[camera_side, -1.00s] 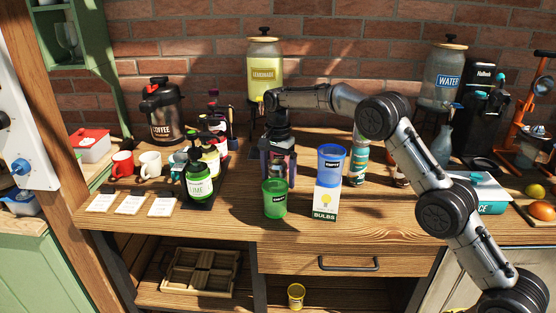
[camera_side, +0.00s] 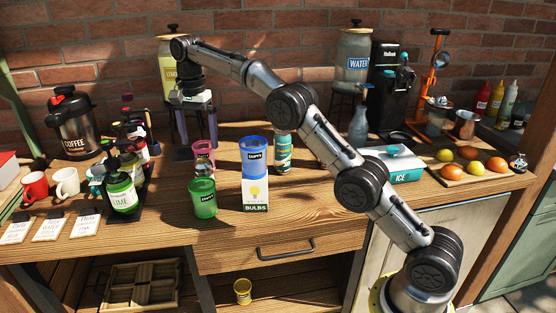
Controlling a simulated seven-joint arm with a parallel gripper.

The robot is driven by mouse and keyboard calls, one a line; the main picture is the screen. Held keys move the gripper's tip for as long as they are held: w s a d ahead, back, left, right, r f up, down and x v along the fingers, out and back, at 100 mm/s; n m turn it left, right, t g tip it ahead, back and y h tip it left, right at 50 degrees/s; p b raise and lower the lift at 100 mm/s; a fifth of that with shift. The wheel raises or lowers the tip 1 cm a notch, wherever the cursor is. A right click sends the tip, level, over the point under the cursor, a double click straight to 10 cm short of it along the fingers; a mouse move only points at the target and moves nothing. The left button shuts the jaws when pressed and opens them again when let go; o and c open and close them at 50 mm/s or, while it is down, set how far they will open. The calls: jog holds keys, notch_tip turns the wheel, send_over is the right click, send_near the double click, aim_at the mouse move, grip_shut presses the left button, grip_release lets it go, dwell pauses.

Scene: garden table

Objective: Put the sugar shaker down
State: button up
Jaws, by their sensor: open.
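My gripper (camera_side: 197,142) points down above the left middle of the table, its two fingers spread apart with nothing seen held between them. A teal labelled container (camera_side: 282,153) stands upright on the table, well right of my gripper.
A blue cup (camera_side: 254,151) stands on the bulbs box (camera_side: 255,191). Pump bottles, including a lime one (camera_side: 121,194), stand to the left. The lemonade dispenser (camera_side: 167,69) is close behind my gripper. An ice box (camera_side: 396,164) is at the right.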

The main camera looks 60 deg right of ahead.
jog(key=s+a+r+n+t, duration=0.1)
jog(key=s+r+n, duration=0.4)
jog(key=s, duration=0.4)
jog(key=s+a+r+n+t, duration=0.1)
jog(key=s+r+n+t, duration=0.1)
jog(key=s+r, duration=0.6)
jog(key=s+f+n+t, duration=0.1)
jog(key=s+f+n, duration=0.2)
jog(key=s, duration=0.9)
jog(key=s+f+n+t, duration=0.1)
jog(key=s+f+n, duration=0.3)
jog(key=s+f, duration=0.5)
jog(key=s, duration=0.4)
jog(key=shift+s+a+f+t, duration=0.15)
jog(key=shift+f+t, duration=0.1)
jog(key=shift+t, duration=0.05)
